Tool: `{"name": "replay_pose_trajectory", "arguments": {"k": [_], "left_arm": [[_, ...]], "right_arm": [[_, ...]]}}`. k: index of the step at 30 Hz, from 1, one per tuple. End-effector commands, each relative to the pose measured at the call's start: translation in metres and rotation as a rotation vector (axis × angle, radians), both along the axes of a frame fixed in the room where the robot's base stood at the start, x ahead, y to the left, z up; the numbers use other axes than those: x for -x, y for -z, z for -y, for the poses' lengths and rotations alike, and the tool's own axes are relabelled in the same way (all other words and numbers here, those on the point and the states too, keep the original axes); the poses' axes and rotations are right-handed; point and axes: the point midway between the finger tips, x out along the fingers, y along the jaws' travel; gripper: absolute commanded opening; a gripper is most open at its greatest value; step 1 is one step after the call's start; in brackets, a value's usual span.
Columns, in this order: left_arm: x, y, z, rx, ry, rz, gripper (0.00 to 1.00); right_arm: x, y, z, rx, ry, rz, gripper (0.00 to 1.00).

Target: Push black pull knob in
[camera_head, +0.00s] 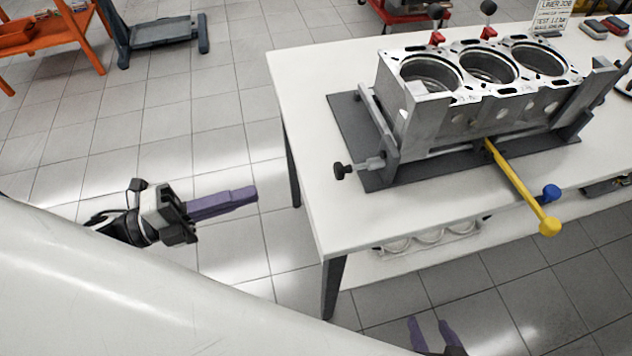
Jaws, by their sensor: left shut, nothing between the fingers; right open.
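The black pull knob (343,170) sticks out to the left from the fixture's lower left corner, on a short metal shaft above the white table. The fixture holds a grey engine block (472,92) with several open bores. My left gripper (254,194) is shut and empty, its purple fingers together and pointing right. It is left of the table, over the floor, clearly apart from the knob. My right gripper (430,323) is open and empty at the bottom edge, below the table front, with two purple fingers apart.
The white table (300,80) has bare top left of the fixture. A yellow-handled lever (520,188) and a blue knob (551,192) project over the front edge. Two black knobs on red bases stand behind the block. A lower shelf (400,262) holds a gasket-like part.

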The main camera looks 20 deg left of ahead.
Motion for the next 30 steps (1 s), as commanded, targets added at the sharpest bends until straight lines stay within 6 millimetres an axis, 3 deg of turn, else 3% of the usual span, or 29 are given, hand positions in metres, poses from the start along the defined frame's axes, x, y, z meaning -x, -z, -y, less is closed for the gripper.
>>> {"name": "replay_pose_trajectory", "arguments": {"k": [16, 30], "left_arm": [[-0.001, -0.005, 0.009, -0.018, 0.041, 0.037, 0.00], [-0.056, -0.010, 0.084, -0.016, 0.040, 0.039, 0.00]], "right_arm": [[-0.001, -0.002, -0.001, -0.003, -0.001, 0.006, 0.44], [-0.001, -0.009, 0.000, -0.005, 0.004, 0.007, 0.44]]}}
